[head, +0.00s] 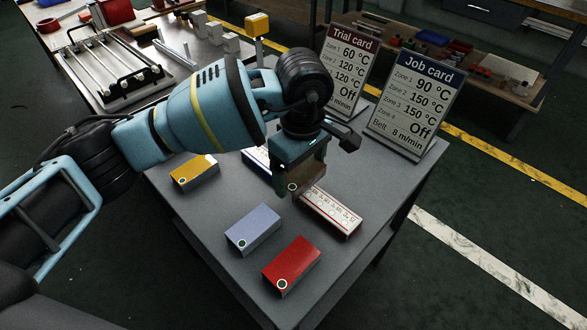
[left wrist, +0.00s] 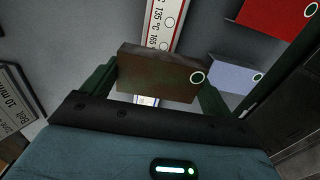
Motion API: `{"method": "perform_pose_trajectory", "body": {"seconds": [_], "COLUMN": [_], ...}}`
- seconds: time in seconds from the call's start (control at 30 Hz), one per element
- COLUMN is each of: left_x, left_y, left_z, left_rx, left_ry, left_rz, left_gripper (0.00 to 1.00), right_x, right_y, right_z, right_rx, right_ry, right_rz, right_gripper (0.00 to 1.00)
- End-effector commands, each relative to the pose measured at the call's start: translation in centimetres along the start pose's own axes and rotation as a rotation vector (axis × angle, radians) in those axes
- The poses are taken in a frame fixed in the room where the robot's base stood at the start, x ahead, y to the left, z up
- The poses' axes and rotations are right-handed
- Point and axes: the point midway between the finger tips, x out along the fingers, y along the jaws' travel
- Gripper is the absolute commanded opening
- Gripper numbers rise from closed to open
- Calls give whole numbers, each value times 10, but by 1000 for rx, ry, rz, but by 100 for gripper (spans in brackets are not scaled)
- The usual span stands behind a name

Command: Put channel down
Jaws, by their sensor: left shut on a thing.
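My left gripper (head: 298,180) is shut on a brown block (left wrist: 155,78), which I take to be the channel. It has a pale ring mark at one end. In the head view the brown block (head: 309,176) is partly hidden by the gripper. In the left wrist view the fingers grip it at both sides, and it covers part of a white printed strip (left wrist: 163,25). It is over the grey table (head: 210,228); I cannot tell whether it touches anything below. My right gripper is not in view.
A yellow block (head: 195,172), a lavender block (head: 254,226) and a red block (head: 292,262) lie on the table. The white strip (head: 330,212) lies right of the gripper. A trial card (head: 345,70) and a job card (head: 412,105) stand behind. The table's left front is clear.

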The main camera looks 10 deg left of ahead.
Motion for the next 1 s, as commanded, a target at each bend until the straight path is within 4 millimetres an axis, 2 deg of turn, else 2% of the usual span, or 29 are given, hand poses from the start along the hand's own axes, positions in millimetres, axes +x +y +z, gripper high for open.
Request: {"method": "perform_pose_trajectory", "body": {"seconds": [0.17,0.27,0.53,0.73,0.9,1.0], "left_x": [-1,-2,-11,-17,-21,-22], "left_y": [-5,-15,-67,-107,-130,-137], "left_z": [-4,-12,-41,-57,-63,-64], "left_rx": [36,118,513,801,967,1017], "left_ry": [-1,-5,-10,-6,-1,-1], "left_rz": [2,3,11,8,4,1], "left_gripper": [60,60,60,60,60,60], "right_x": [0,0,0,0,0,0], "right_y": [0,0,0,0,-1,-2], "right_z": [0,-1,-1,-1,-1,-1], "right_rx": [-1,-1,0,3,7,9], "right_ry": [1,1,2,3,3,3], "right_rz": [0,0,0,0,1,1], "right_gripper": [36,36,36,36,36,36]}}
